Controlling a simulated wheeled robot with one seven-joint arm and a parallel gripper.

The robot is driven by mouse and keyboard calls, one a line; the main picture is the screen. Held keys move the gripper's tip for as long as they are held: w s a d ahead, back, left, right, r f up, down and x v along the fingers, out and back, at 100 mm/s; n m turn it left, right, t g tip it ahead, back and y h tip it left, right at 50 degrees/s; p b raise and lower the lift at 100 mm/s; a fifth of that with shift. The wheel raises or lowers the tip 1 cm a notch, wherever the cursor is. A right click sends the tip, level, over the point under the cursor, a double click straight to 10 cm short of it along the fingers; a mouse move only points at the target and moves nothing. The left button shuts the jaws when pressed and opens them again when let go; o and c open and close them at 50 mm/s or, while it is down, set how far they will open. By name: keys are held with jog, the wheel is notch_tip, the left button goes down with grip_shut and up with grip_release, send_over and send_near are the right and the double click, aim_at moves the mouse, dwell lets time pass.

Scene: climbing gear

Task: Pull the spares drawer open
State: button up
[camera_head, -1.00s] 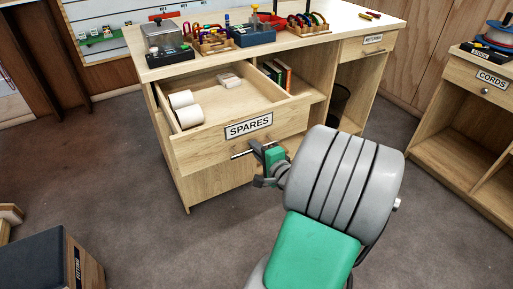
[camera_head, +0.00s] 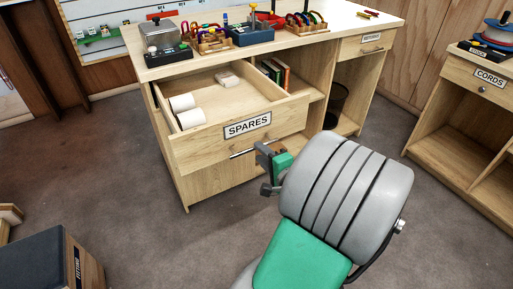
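The spares drawer (camera_head: 205,152), a pale wood drawer labelled SPARES, stands pulled out from the workbench, and I see into it. Two white rolls (camera_head: 185,109) lie at its left and a small pale block (camera_head: 228,80) at its back. Its metal bar handle (camera_head: 241,153) is on the front below the label, its right part hidden behind my gripper. My gripper (camera_head: 265,171) is just to the right of the visible handle, with its fingers apart and nothing seen between them. It appears clear of the handle, though the gap is hard to judge.
The workbench top (camera_head: 378,28) carries boxes, racks and tools. A CORDS cabinet (camera_head: 457,90) stands at right, a dark-topped box (camera_head: 40,262) at lower left. Open floor (camera_head: 130,165) lies left of the bench.

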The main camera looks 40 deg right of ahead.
jog(key=v, duration=0.3)
jog(key=shift+s+a, duration=0.1)
jog(key=shift+s, duration=0.2)
jog(key=w+a+r+n+g+y+p, duration=0.1)
jog(key=a+r+n+g+y+p, duration=0.2)
jog(key=a+n+p, duration=0.4)
jog(key=w+a+r+n+g+y+p, duration=0.15)
jog(key=a+n+g+p, duration=0.3)
jog(key=a, duration=0.45)
jog(key=s+a+r+n+g+h+p, duration=0.1)
jog(key=s+a+r+n+g+p, duration=0.1)
jog(key=r, duration=0.4)
jog(key=s+a+r+n+g+h+p, duration=0.1)
jog(key=s+a+r+n+g+p, duration=0.2)
jog(key=s+r+n+p, duration=0.1)
notch_tip(320, 180, up, 3)
jog(key=shift+a+f+n+p, duration=0.1)
jog(key=shift+a+n+p, duration=0.3)
jog(key=shift+n+p, duration=0.4)
